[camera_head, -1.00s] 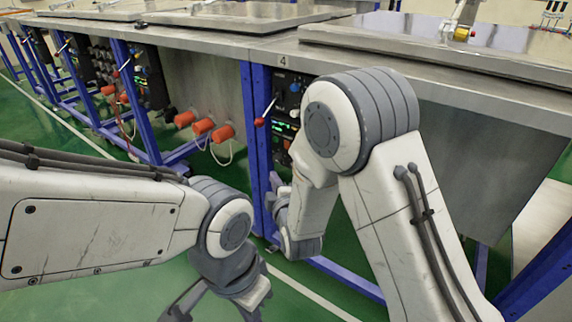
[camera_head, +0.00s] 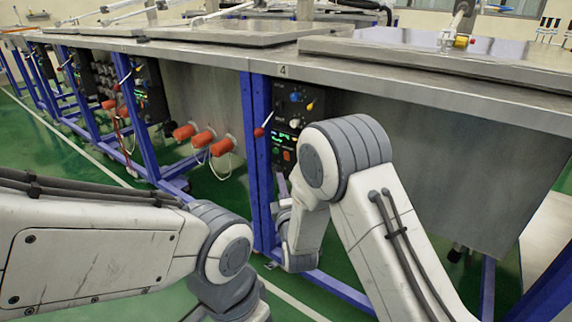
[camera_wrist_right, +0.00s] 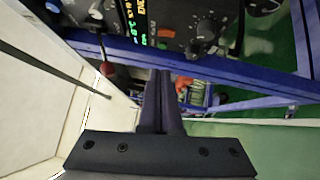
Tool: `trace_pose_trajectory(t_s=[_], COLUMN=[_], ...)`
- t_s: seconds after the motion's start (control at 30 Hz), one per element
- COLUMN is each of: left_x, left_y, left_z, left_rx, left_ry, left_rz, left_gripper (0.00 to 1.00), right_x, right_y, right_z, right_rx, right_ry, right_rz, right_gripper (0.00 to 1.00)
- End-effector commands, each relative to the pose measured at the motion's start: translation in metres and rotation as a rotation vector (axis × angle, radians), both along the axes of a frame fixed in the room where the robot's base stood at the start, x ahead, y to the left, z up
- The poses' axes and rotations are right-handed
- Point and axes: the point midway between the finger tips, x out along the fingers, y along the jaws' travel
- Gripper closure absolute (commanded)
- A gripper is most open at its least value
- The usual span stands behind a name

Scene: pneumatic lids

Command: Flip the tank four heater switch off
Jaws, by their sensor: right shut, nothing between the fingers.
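The tank four control panel (camera_head: 297,112) is a black box under the bench edge marked 4. It carries blue, yellow and white knobs, a green lit display and a small orange-red switch (camera_head: 287,155). In the right wrist view the panel fills the top, with an orange-red switch (camera_wrist_right: 166,33) beside a black dial. I cannot read which control is the heater switch. My right gripper (camera_wrist_right: 160,80) is shut and empty, its fingers pointing up toward the panel's edge, apart from the switch. In the head view my right arm hides the gripper's tips. My left gripper is below the picture.
A lever with a red ball (camera_head: 259,132) sticks out left of the panel, and shows in the wrist view (camera_wrist_right: 108,70). A blue frame post (camera_head: 257,165) stands close by. Orange-capped valves (camera_head: 202,139) and other tank panels lie further left. Green floor is open in front.

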Motion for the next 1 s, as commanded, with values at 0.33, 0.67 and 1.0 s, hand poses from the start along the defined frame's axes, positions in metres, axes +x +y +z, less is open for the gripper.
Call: trace_pose_trajectory(t_s=[0.33,0.67,1.0], left_x=[0.000,0.000,0.000], left_y=[0.000,0.000,0.000], left_z=[-0.020,-0.026,-0.024], left_rx=[0.000,0.000,0.000], left_ry=[0.000,0.000,0.000], left_rz=[0.000,0.000,0.000], left_gripper=[1.00,1.00,1.00], right_x=[0.069,0.089,0.090], right_y=[0.000,-0.014,-0.012], right_z=[0.004,0.009,0.010], right_rx=[0.002,0.000,0.001], right_ry=[-0.002,0.000,0.002], right_rz=[-0.005,0.000,0.002], right_gripper=[1.00,1.00,1.00])
